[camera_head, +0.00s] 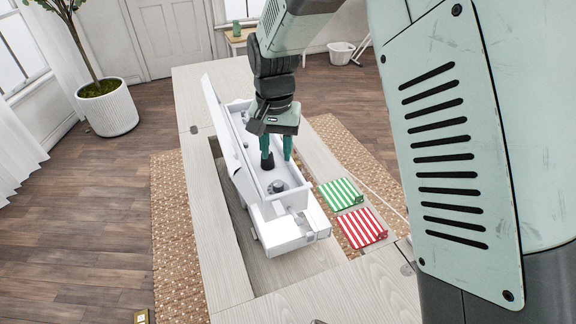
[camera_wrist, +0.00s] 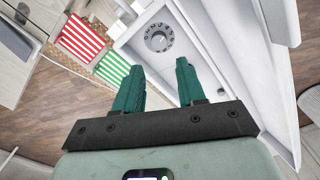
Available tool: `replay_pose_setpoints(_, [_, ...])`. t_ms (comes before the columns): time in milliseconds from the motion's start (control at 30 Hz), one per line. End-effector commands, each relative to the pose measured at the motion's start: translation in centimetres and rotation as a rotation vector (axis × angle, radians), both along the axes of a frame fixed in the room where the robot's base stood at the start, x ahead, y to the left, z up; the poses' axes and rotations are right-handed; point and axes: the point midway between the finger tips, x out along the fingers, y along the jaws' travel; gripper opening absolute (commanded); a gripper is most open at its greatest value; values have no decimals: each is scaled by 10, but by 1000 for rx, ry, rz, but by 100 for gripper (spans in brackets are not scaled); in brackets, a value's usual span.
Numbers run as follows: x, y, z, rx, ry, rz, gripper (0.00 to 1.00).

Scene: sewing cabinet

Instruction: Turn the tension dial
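The tension dial (camera_wrist: 158,39) is a round grey dial ringed with dark numbers on a white surface, in the wrist view just beyond my fingertips. In the head view a grey round part (camera_head: 275,187), which looks like the dial, sits near the front end of the open white machine (camera_head: 288,236). My gripper (camera_head: 277,158) points down into the machine's open top, behind that part. In the wrist view my gripper (camera_wrist: 160,66) has its two green fingers apart, with nothing between them. The dial looks untouched. A dark cone-like piece (camera_head: 267,161) shows by the left fingertip; what it is is unclear.
The machine's white lid (camera_head: 222,127) stands raised along the left side. White walls rim the opening. A green-striped piece (camera_head: 340,193) and a red-striped piece (camera_head: 362,227) lie right of the machine. The pale cabinet top (camera_head: 335,298) is mostly clear at the front.

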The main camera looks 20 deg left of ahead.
Motion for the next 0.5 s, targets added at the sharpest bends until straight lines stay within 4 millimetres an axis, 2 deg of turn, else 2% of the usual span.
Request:
replay_pose_setpoints(300, [-1, -1, -59, -4, 4, 0, 40])
replay_pose_setpoints(500, [-1, -1, -87, -2, 3, -1, 40])
